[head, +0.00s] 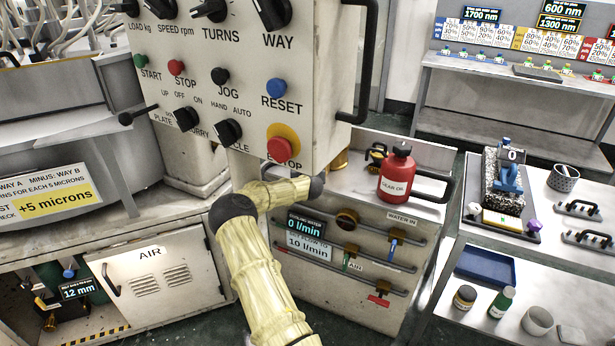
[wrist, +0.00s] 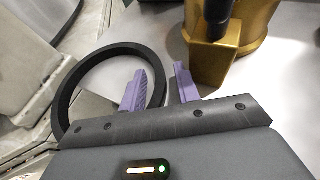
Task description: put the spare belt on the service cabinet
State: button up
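The spare belt, a black ring (wrist: 82,80), shows in the wrist view at the left of my gripper (wrist: 160,76). My gripper's two purple fingers stand apart. The right part of the ring passes between them, close to the left finger, with a gap to the right finger. I cannot tell whether the belt touches the pale surface beneath it. In the head view the service cabinet (head: 345,292) is the white unit with water gauges, its top (head: 425,152) partly bare. The hanging control panel hides my gripper and the belt there.
The control panel (head: 240,60) hangs over my arm. A red oil can (head: 396,175) stands on the cabinet top. A brass-coloured fitting (wrist: 215,62) stands just beyond my fingers in the wrist view. A shelf cart (head: 560,265) with jars is at the right.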

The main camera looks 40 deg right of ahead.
jog(key=v, duration=1.1)
jog(key=shift+s+a+r, duration=0.15)
jog(key=shift+r, duration=0.05)
dwell(0.4)
jog(key=s+a+f+m+g+y, duration=0.1)
jog(key=s+a+m+g+y, duration=0.2)
jog(key=a+m, duration=0.65)
jog(key=s+a+f+m+g, duration=0.2)
jog(key=s+a+m, duration=0.3)
jog(key=a+m, duration=0.5)
jog(key=s+a+r+m+g+y, duration=0.1)
jog(key=s+a+r+m+y, duration=0.1)
jog(key=s+a+m, duration=0.2)
jog(key=s+a+r+m+g+y, duration=0.2)
jog(key=s+a+m, duration=0.3)
jog(key=s+a, duration=0.6)
jog(key=a+r+y, duration=0.1)
jog(key=a, duration=0.6)
jog(key=shift+s+a, duration=0.2)
jog(key=shift+s, duration=0.1)
